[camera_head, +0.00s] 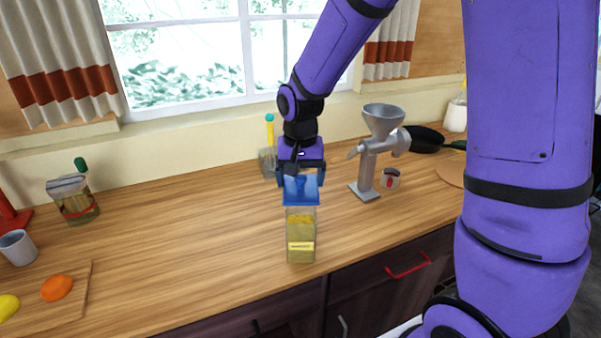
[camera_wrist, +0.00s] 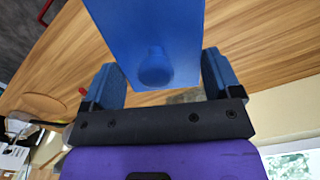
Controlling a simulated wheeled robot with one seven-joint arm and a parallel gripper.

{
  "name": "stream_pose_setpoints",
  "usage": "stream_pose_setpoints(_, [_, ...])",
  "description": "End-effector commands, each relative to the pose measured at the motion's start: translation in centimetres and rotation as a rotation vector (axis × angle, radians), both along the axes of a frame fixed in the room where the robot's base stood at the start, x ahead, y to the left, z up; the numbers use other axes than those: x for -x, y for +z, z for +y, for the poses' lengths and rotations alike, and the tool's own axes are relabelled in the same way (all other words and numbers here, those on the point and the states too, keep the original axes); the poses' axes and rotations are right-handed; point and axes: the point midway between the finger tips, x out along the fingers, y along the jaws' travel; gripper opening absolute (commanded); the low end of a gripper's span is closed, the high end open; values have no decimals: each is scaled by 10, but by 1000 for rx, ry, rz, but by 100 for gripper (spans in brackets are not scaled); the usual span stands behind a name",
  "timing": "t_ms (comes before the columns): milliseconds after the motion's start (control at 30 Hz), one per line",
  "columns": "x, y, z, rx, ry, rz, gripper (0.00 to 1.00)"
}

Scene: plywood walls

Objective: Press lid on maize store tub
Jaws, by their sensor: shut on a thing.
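The maize store tub (camera_head: 301,240) is a clear, squarish container of yellow maize with a yellow label. It stands upright near the worktop's front edge. The blue square lid (camera_head: 301,196) with a raised knob is at the top of the tub, below my gripper (camera_head: 301,176). I cannot tell whether the lid is seated or slightly above the rim. My gripper is shut on the lid and points down. In the wrist view the lid (camera_wrist: 140,25) and its knob show between the blue fingers; the tub is hidden there.
A grey hand mill (camera_head: 370,155) and small tin (camera_head: 390,178) stand right of the tub. A jar with a yellow-handled tool (camera_head: 268,160) is behind. A clip-top jar (camera_head: 74,200), grey cup (camera_head: 18,247) and orange fruit (camera_head: 57,287) are left. The worktop between is clear.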

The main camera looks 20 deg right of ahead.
Motion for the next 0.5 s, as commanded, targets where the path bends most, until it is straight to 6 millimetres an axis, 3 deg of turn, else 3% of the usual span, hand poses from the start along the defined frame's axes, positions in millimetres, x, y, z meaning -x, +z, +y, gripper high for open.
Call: stream_pose_setpoints(500, [0,-42,0,0,0,1,62])
